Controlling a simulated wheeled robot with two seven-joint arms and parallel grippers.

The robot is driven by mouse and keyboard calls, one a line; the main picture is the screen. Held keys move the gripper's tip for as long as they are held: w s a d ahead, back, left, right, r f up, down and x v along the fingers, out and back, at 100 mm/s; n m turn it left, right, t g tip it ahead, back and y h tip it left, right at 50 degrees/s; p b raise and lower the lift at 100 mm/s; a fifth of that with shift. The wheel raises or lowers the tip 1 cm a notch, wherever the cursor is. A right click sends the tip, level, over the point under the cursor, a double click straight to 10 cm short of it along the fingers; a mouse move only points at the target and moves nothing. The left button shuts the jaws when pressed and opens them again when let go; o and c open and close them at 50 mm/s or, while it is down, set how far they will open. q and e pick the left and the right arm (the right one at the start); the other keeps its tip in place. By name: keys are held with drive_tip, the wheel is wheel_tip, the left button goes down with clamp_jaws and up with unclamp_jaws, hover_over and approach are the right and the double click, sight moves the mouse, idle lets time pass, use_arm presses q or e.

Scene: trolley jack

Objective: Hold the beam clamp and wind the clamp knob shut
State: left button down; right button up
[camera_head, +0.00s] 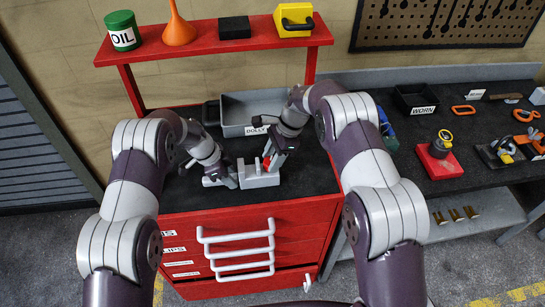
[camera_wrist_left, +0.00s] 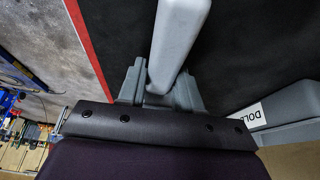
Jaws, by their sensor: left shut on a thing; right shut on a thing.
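The beam clamp (camera_head: 260,180) is a light grey block with upright parts on the dark top of the red tool trolley. My left gripper (camera_head: 229,181) is at its left end and is shut on it. In the left wrist view, a pale grey bar of the clamp (camera_wrist_left: 182,35) runs out from between the fingers of my left gripper (camera_wrist_left: 160,92). My right gripper (camera_head: 271,162) points down over the clamp's right part and is shut on the clamp knob, red at its side (camera_head: 266,162). The fingers hide most of the knob, so its winding cannot be told.
A grey tray (camera_head: 240,108) labelled DOLLY stands close behind the clamp. A red shelf (camera_head: 180,47) above holds an oil can (camera_head: 122,30), an orange funnel (camera_head: 178,28) and a yellow case (camera_head: 293,20). A dark bench (camera_head: 460,185) with tools stands to the right.

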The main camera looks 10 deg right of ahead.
drive_tip(key=shift+s+m+t, duration=0.1)
drive_tip(key=shift+m+t, duration=0.9)
drive_tip(key=shift+m, duration=1.6)
drive_tip(key=o, duration=1.1)
drive_tip(key=shift+c, duration=0.2)
drive_tip(key=v, duration=1.2)
drive_tip(key=shift+s+a, duration=0.1)
drive_tip(key=shift+a, duration=0.05)
